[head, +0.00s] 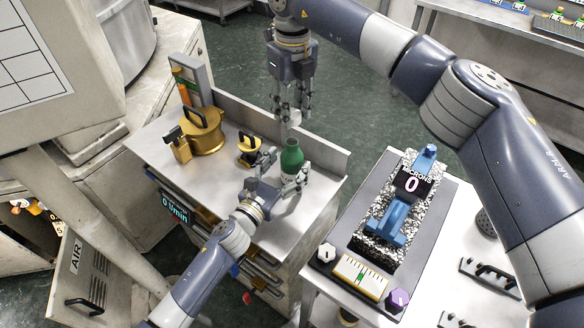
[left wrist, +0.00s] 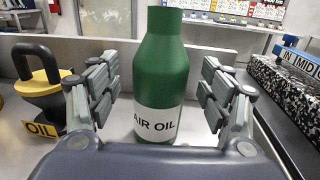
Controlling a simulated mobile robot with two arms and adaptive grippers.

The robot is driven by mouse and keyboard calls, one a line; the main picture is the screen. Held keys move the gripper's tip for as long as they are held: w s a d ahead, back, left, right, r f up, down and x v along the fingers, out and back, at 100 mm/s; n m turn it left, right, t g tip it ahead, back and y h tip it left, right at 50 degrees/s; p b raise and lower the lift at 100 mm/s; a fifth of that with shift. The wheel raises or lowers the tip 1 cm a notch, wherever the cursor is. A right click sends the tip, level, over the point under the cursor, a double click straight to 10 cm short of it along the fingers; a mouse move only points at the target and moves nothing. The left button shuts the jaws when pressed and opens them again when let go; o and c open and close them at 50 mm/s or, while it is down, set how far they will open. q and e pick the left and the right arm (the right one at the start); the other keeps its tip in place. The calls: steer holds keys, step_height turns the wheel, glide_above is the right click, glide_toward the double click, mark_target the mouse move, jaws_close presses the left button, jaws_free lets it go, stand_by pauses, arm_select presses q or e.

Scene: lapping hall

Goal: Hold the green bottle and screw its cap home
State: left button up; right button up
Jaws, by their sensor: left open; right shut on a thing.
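The green bottle (head: 291,158) stands upright on the metal bench top, its bare neck uppermost. In the left wrist view the bottle (left wrist: 165,75) fills the middle and bears a white label reading AIR OIL. My left gripper (head: 281,171) is open, with one finger on each side of the bottle; gaps show between the fingers and the bottle in the wrist view (left wrist: 160,98). My right gripper (head: 291,112) points down above the bottle neck, shut on a small pale thing, probably the cap, mostly hidden by the fingers. It is apart from the bottle.
A yellow can with a black handle (head: 249,149) stands left of the bottle; a larger brass-coloured pot (head: 204,131) is farther left. A raised back edge (head: 314,146) runs behind the bottle. A side table (head: 448,200) with a blue gauge block (head: 399,220) stands to the right.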

arm_select(q)
steer(key=shift+x, duration=1.2)
steer(key=shift+c, duration=0.2)
steer(key=c, duration=1.6)
steer(key=shift+o, duration=0.2)
arm_select(e)
glide_above(292, 142)
steer(key=shift+f, duration=2.45)
steer(key=shift+f, duration=0.9)
steer(key=shift+f, duration=0.55)
arm_select(q)
jaws_close()
